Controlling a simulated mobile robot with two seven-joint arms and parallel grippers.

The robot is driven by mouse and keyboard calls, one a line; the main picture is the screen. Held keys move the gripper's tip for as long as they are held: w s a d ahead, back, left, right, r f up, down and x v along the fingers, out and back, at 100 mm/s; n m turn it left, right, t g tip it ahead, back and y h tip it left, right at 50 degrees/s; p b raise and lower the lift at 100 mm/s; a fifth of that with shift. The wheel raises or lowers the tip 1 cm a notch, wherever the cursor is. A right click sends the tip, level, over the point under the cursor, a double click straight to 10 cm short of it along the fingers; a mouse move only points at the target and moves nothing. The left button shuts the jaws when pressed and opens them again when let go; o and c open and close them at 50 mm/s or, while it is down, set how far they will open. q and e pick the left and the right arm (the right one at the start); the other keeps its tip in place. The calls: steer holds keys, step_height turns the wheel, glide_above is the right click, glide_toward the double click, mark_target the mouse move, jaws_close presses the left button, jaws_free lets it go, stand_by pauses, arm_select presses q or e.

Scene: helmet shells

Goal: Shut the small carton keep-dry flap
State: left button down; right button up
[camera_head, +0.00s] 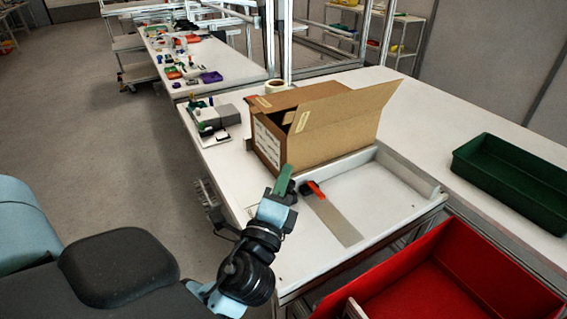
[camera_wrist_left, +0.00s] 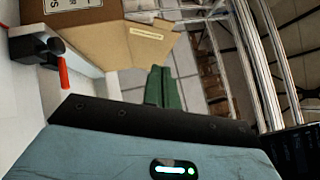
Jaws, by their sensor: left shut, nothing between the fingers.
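The brown carton (camera_head: 268,140) stands on the white bench with its top partly open. A large flap (camera_head: 350,118) stands raised and leans toward the right; a small label sits at its left end. Another labelled flap (camera_head: 270,103) shows at the carton's far left, with a dark gap between. My left gripper (camera_head: 284,180), with green fingers, is shut and empty, just in front of the carton's near end. In the left wrist view the shut fingers (camera_wrist_left: 163,88) point toward a labelled cardboard flap (camera_wrist_left: 148,42) of the carton (camera_wrist_left: 75,15). I cannot tell whether they touch it.
A low grey-white rail (camera_head: 405,170) runs beside and behind a bare bench area. A green bin (camera_head: 510,170) and red bin (camera_head: 440,270) stand to the right. Grey blocks (camera_head: 225,115) lie left.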

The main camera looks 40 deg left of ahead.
arm_select(q)
steer(key=p, duration=0.2)
glide_toward(293, 117)
steer(key=w+d, duration=0.2)
steer(key=w, duration=0.1)
steer(key=a, duration=0.1)
steer(key=w+a+r, duration=0.1)
steer(key=a, duration=0.1)
steer(key=shift+w+r, duration=0.25)
steer(key=shift+w, duration=0.05)
steer(key=shift+w+a+p, duration=0.15)
steer(key=shift+a+p, duration=0.2)
steer(key=shift+a, duration=0.1)
arm_select(e)
steer(key=r, duration=0.1)
steer(key=w+r, duration=0.1)
steer(key=r, duration=0.1)
steer(key=shift+w+d+r+t, duration=0.1)
steer(key=shift+w+d+t, duration=0.05)
steer(key=shift+d+t, duration=0.15)
arm_select(q)
steer(key=shift+w, duration=0.1)
arm_select(e)
steer(key=shift+w, duration=0.1)
arm_select(q)
steer(key=shift+w+r, duration=0.1)
arm_select(e)
steer(key=shift+a, duration=0.1)
